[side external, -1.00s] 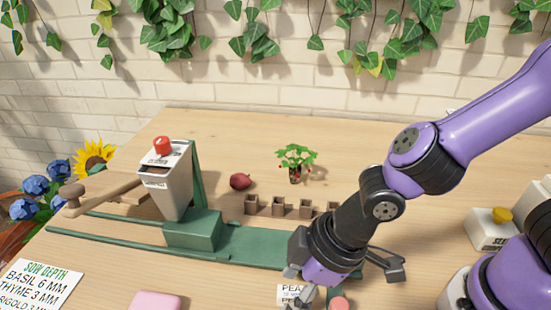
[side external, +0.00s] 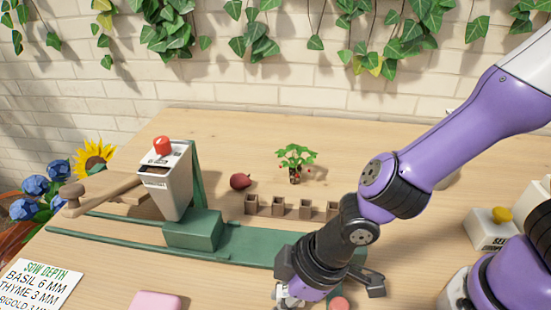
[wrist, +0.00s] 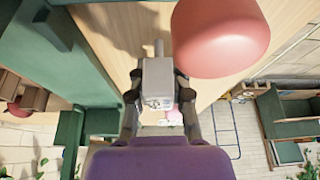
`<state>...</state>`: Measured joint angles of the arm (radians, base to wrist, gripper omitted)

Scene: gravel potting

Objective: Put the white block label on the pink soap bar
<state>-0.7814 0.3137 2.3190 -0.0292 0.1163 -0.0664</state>
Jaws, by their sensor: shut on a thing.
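My gripper (wrist: 156,88) is shut on the white block label (wrist: 157,72), which sits between its two dark fingers in the wrist view. In the side external view my gripper (side external: 291,295) is low at the bottom of the picture, and the label's lettered face cannot be made out there. The pink soap bar (side external: 156,302) lies on the table at the bottom edge, left of my gripper and apart from it, partly cut off by the frame.
A reddish-pink rounded object (side external: 338,304) is close to the right of my gripper and looms large in the wrist view (wrist: 220,38). A green rail base (side external: 255,246) with a hopper (side external: 168,190) lies behind. Bare table shows between gripper and soap.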

